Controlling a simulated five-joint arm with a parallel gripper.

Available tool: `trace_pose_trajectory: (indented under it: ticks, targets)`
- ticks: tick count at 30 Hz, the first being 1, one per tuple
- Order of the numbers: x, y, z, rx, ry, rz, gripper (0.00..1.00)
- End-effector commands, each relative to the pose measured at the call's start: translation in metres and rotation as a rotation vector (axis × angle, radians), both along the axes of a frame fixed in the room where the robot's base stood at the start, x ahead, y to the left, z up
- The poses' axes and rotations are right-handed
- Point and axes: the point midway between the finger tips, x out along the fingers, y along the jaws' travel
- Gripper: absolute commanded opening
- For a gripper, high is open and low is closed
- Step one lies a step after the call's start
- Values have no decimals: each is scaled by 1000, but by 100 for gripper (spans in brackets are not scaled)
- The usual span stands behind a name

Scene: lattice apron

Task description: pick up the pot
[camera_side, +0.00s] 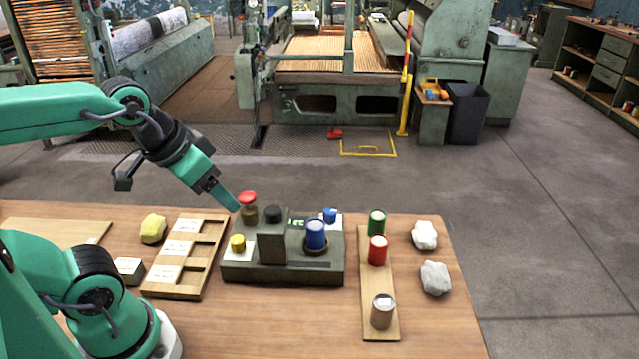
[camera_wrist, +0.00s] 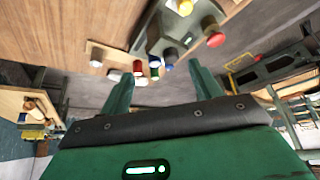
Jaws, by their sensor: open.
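Several small pots are in the side view. A blue pot (camera_side: 316,234) sits upright on the dark grey device (camera_side: 285,270). A green pot (camera_side: 377,222), a red pot (camera_side: 378,250) and a grey metal pot (camera_side: 382,311) stand in a row on a narrow wooden board (camera_side: 368,285). I cannot tell which one the task means. My gripper (camera_side: 226,197) is above the device's left back, close to the red knob (camera_side: 247,198); I cannot tell if they touch. In the wrist view my gripper (camera_wrist: 162,90) is open with nothing between its fingers.
A wooden tray with compartments (camera_side: 213,255) lies left of the device, with a yellow lump (camera_side: 153,228) and a pale block (camera_side: 129,270) beside it. Two white lumps (camera_side: 425,235) lie at the right. The front of the wooden table (camera_side: 270,325) is clear.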

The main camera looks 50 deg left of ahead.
Motion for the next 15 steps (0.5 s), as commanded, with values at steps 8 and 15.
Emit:
trace_pose_trajectory:
  ticks: [8,15]
  targets:
    - [1,0,0,1,3,-2,63]
    - [15,-2,1,7,41,-22,63]
